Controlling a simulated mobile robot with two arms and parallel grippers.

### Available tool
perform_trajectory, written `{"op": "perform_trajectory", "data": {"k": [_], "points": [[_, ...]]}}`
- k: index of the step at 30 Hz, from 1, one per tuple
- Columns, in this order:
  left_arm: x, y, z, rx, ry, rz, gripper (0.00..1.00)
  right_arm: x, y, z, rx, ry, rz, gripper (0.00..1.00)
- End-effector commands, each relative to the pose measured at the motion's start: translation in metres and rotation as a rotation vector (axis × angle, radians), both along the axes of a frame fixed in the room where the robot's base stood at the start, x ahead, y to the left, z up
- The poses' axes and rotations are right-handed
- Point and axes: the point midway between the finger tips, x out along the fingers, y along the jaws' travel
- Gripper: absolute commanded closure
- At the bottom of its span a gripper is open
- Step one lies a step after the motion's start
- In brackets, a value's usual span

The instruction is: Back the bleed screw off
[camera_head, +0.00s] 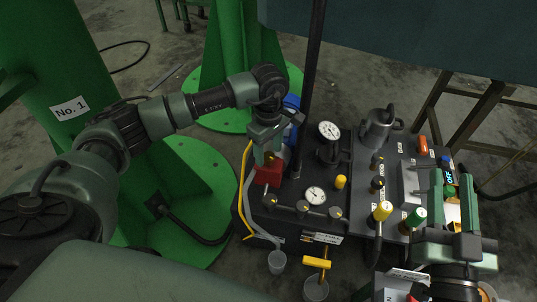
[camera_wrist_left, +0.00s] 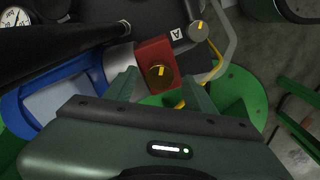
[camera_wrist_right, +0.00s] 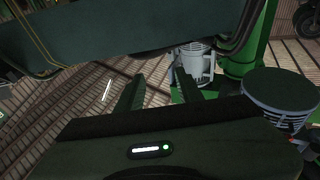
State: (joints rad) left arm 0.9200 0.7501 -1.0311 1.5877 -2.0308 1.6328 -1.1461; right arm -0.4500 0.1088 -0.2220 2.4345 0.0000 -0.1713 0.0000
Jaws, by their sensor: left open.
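A red block (camera_wrist_left: 154,52) carries a round brass screw (camera_wrist_left: 158,77) with a slotted-looking top, which I take to be the bleed screw. In the head view the red block (camera_head: 267,177) sits at the left end of the dark panel. My left gripper (camera_head: 269,155) is over it from above. In the left wrist view my left gripper (camera_wrist_left: 160,92) is open, with one finger on each side of the brass screw and no clear contact. My right gripper (camera_head: 455,190) is over the panel's right side; its fingers (camera_wrist_right: 158,88) stand apart with nothing between them.
The panel (camera_head: 318,228) holds gauges (camera_head: 329,131), small knobs, yellow and green caps (camera_head: 382,210) and a metal vessel (camera_head: 381,130). A dark post (camera_head: 312,85) rises just right of my left gripper. Cups (camera_head: 277,262) hang below the front edge. Green columns stand left.

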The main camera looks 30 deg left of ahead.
Motion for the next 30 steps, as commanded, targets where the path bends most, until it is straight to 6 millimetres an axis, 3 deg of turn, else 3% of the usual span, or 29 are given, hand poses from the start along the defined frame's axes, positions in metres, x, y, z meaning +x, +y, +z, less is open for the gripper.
{"op": "perform_trajectory", "data": {"k": [6, 14, 20, 30], "points": [[0.000, 0.000, -0.013, 0.000, 0.001, 0.000, 0.45, -0.004, 0.001, 0.015, 0.022, -0.079, 0.005, 0.64], [0.000, 0.000, -0.013, -0.001, 0.000, 0.000, 0.45, -0.004, 0.001, 0.017, 0.023, -0.085, 0.005, 0.64], [0.000, 0.000, -0.013, -0.001, 0.001, 0.000, 1.00, -0.004, 0.001, 0.016, 0.023, -0.084, 0.005, 0.64], [0.000, 0.000, -0.012, -0.001, 0.001, 0.039, 1.00, -0.002, 0.001, 0.013, 0.016, -0.057, 0.003, 0.64]]}}
